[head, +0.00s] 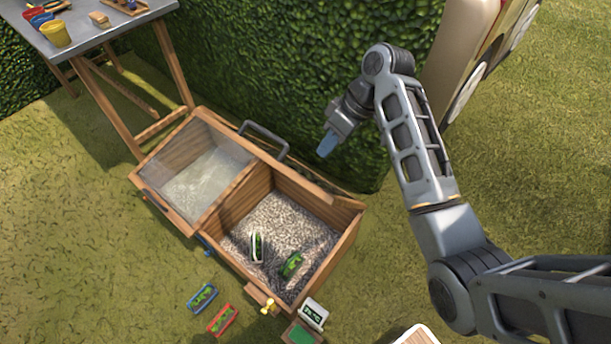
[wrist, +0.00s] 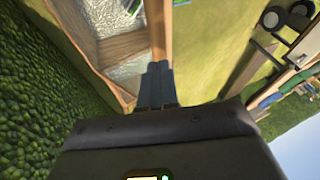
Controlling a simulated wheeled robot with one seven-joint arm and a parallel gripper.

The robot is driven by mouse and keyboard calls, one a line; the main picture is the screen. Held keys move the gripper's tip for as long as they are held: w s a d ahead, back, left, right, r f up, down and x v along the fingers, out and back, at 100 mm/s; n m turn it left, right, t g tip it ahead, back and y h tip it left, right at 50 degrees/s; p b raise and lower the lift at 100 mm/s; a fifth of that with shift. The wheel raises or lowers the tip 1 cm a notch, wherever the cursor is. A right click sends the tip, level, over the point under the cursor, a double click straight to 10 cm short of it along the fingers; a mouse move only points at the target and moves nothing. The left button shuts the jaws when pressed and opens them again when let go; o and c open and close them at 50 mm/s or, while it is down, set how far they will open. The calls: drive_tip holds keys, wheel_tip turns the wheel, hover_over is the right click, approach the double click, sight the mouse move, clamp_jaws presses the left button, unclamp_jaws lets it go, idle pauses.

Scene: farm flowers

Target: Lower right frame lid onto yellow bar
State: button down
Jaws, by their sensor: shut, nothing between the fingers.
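The wooden cold frame (head: 228,222) stands on the grass. Its left half is covered by a glazed lid (head: 192,168). Its right half is uncovered, showing gravel (head: 283,222) and two small plant trays (head: 257,247) (head: 291,265). I cannot clearly make out the right lid; a wooden edge runs along the back of that half. A small yellow piece (head: 267,306) is at the front edge of the right half; I cannot tell if it is the yellow bar. My gripper (head: 327,147) is shut and empty, above and behind the frame's back edge. Its blue fingers show in the wrist view (wrist: 157,84).
A grey handle-like bar (head: 264,138) rises behind the frame. A hedge (head: 300,70) stands close behind. A blue tray (head: 202,298), a red tray (head: 222,320) and a small display (head: 314,314) lie in front. A table (head: 110,30) is at upper left.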

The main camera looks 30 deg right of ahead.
sight(306, 184)
drive_tip(key=x, duration=0.7)
drive_tip(key=shift+s, duration=0.1)
drive_tip(key=shift+s+a+f+p, duration=0.2)
drive_tip(key=shift+a+f, duration=0.1)
drive_tip(key=shift+a, duration=0.15)
drive_tip(key=shift+s+a+f+p, duration=0.2)
drive_tip(key=shift+a+f, duration=0.05)
drive_tip(key=shift+a, duration=0.25)
drive_tip(key=shift+s+a+f, duration=0.1)
drive_tip(key=shift+a+f, duration=0.35)
